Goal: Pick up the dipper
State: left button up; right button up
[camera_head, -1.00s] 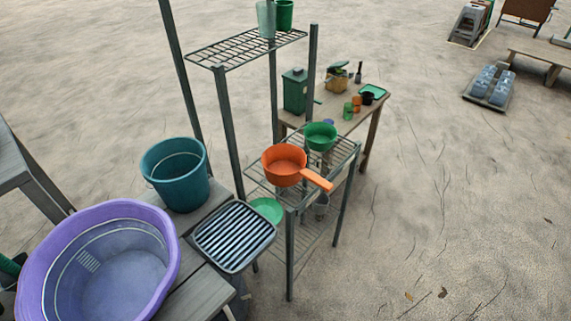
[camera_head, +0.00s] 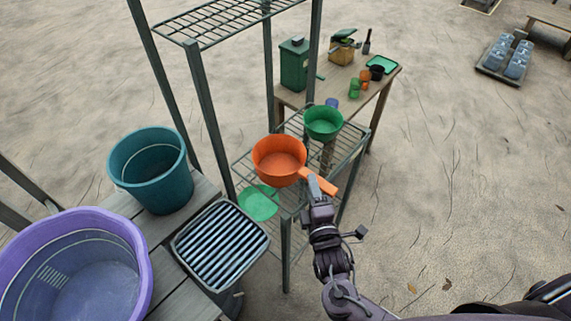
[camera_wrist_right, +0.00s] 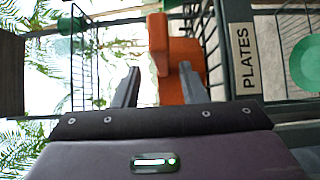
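The orange dipper (camera_head: 279,160) sits on the middle wire shelf of the rack, its handle (camera_head: 329,187) pointing right and toward me. My right gripper (camera_head: 313,184) reaches up from below to the handle, and a fingertip overlaps it in the head view. In the right wrist view my right gripper (camera_wrist_right: 158,78) has its fingers apart, with orange parts of the dipper (camera_wrist_right: 184,58) ahead, partly behind the right finger. I cannot tell whether a finger touches the handle. My left gripper is not in view.
A green bowl (camera_head: 323,122) stands behind the dipper on the metal rack (camera_head: 205,110). A green dish (camera_head: 258,204) is lower left. A teal bucket (camera_head: 150,185), purple tub (camera_head: 118,245) and striped rack (camera_head: 222,245) are at left. A "PLATES" sign (camera_wrist_right: 246,58) shows beside the gripper.

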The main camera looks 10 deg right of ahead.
aim_at(295, 173)
jog(key=w, duration=0.4)
jog(key=shift+w+d+f+p, duration=0.1)
jog(key=shift+d+f+p, duration=0.1)
jog(key=shift+p, duration=0.1)
grip_shut()
